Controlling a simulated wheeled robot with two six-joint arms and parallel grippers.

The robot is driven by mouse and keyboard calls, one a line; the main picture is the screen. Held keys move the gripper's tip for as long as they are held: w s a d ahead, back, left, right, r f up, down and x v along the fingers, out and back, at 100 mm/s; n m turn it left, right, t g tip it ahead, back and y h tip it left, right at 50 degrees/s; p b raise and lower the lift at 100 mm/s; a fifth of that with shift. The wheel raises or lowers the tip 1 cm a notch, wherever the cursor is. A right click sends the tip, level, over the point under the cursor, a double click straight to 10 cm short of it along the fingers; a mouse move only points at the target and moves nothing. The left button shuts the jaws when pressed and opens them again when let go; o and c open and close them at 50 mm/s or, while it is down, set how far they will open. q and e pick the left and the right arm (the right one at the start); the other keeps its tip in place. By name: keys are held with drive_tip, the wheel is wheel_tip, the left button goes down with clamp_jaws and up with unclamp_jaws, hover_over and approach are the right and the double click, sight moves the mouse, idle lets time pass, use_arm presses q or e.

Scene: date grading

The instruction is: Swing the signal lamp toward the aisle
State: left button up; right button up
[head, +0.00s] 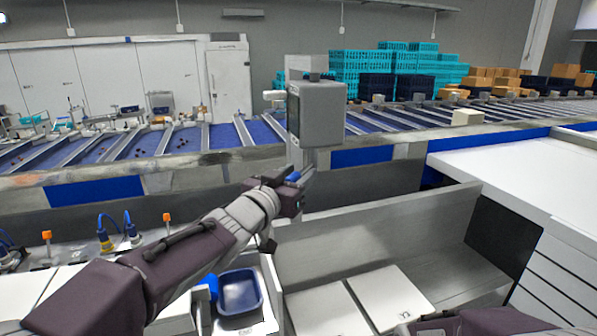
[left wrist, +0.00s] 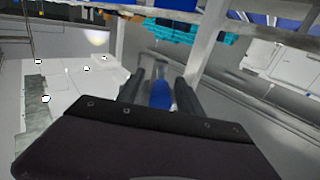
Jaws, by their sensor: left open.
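A grey box-shaped unit (head: 322,112) with a dark face on its left side stands on a post in the middle of the head view. I cannot tell for sure whether it is the signal lamp. My left gripper (head: 294,181) is just below it, by the post. A blue piece (head: 292,176) shows at the fingers. In the left wrist view the gripper (left wrist: 160,88) is open, with the blue piece (left wrist: 160,97) between its two dark fingers. I cannot tell whether they touch it. My right gripper is out of view.
A blue bin (head: 240,292) sits below my left arm. A grey panel (head: 370,235) and white work surface (head: 520,175) lie to the right. The sorting conveyor (head: 130,147) runs behind, with turquoise crates (head: 360,70) beyond it.

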use_arm(q)
clamp_jaws()
idle(1.5)
